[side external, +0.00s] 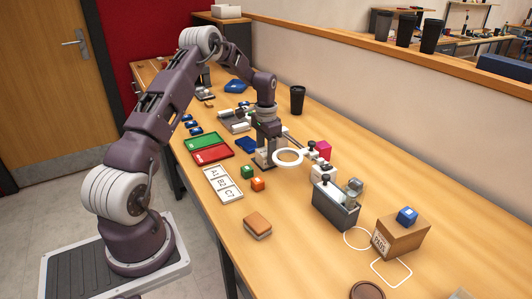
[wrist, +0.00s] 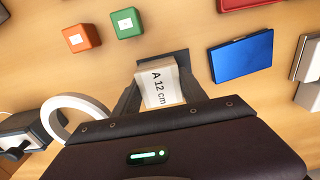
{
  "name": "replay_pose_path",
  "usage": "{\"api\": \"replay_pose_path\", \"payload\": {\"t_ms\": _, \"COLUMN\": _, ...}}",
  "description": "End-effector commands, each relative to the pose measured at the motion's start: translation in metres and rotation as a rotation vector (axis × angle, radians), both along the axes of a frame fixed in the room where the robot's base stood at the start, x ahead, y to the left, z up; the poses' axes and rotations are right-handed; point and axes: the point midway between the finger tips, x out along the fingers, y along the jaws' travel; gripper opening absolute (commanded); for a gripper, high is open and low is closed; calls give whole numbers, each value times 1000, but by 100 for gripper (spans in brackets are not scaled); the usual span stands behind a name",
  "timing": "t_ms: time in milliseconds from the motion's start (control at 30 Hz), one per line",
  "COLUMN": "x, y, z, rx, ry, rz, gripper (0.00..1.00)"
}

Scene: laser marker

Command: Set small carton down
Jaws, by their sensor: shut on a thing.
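My gripper (wrist: 158,84) is shut on a small cream carton (wrist: 162,90) marked "A 12 cm", with a dark finger on each side of it. In the side external view my gripper (side external: 264,156) points down, low over the middle of the table. The carton (side external: 262,157) shows there as a pale patch, partly hidden by the fingers. I cannot tell whether its underside touches the table.
A green cube (side external: 247,171), an orange cube (side external: 258,184) and a marked white tray (side external: 222,184) lie nearby. A blue flat case (wrist: 240,56) and a white ring (side external: 288,157) flank my gripper. The front table is mostly clear.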

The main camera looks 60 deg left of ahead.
Motion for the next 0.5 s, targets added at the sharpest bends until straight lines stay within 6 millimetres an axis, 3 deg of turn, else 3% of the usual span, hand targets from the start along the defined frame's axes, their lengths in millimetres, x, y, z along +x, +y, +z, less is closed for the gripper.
{"api": "replay_pose_path", "payload": {"t_ms": 33, "x": 0, "y": 0, "z": -2, "rx": 0, "ry": 0, "rz": 0, "gripper": 1}}
{"api": "replay_pose_path", "payload": {"t_ms": 67, "x": 0, "y": 0, "z": -2, "rx": 0, "ry": 0, "rz": 0, "gripper": 53}}
{"api": "replay_pose_path", "payload": {"t_ms": 133, "x": 0, "y": 0, "z": -1, "rx": 0, "ry": 0, "rz": 0, "gripper": 67}}
{"api": "replay_pose_path", "payload": {"t_ms": 167, "x": 0, "y": 0, "z": -2, "rx": 0, "ry": 0, "rz": 0, "gripper": 71}}
{"api": "replay_pose_path", "payload": {"t_ms": 500, "x": 0, "y": 0, "z": 3, "rx": 0, "ry": 0, "rz": 0, "gripper": 71}}
